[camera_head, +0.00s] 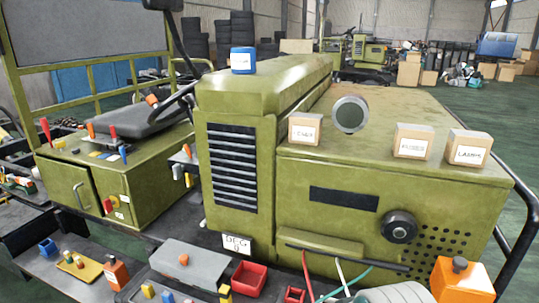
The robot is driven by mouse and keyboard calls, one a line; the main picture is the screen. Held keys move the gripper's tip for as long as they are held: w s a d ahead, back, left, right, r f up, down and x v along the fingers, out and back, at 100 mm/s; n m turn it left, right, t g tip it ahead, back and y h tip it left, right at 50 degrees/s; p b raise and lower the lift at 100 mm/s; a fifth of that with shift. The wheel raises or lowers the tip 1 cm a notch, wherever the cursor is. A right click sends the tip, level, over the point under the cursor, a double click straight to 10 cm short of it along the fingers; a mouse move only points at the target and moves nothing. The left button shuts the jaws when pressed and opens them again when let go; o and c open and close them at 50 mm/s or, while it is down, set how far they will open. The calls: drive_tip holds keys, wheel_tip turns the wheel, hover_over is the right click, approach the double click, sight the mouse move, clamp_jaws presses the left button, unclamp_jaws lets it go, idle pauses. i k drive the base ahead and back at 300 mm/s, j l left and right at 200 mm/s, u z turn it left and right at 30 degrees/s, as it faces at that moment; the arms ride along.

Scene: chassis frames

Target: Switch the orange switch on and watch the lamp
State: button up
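I cannot tell for sure which part is the orange switch. A small orange knob (184,259) sits on top of a grey box at the bottom, and orange-topped levers (91,130) stand on the green side cabinet at left. A round, dark-faced lamp-like disc (350,114) with a pale rim stands on the green machine's top; I cannot see whether it is lit. My gripper is not in view.
The green machine (300,215) fills the middle. Several labelled boxes (414,141) and a blue can (243,60) stand on it. An orange container (462,281), red bins (249,278) and coloured wires are in front. A black rail (525,200) runs along the right.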

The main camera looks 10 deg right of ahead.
sight(186, 147)
drive_tip(key=k+l+u, duration=0.15)
drive_tip(key=l, duration=0.3)
drive_tip(key=i+j+u, duration=0.4)
drive_tip(key=i+j, duration=0.15)
drive_tip(key=i+j+z, duration=0.35)
drive_tip(key=j, duration=0.45)
drive_tip(key=i+j+z, duration=0.2)
drive_tip(key=j, duration=0.2)
drive_tip(key=i+j+z, duration=0.2)
drive_tip(key=j, duration=0.25)
drive_tip(key=i+j+z, duration=0.15)
drive_tip(key=j, duration=0.35)
drive_tip(key=j+z, duration=0.2)
drive_tip(key=j, duration=0.25)
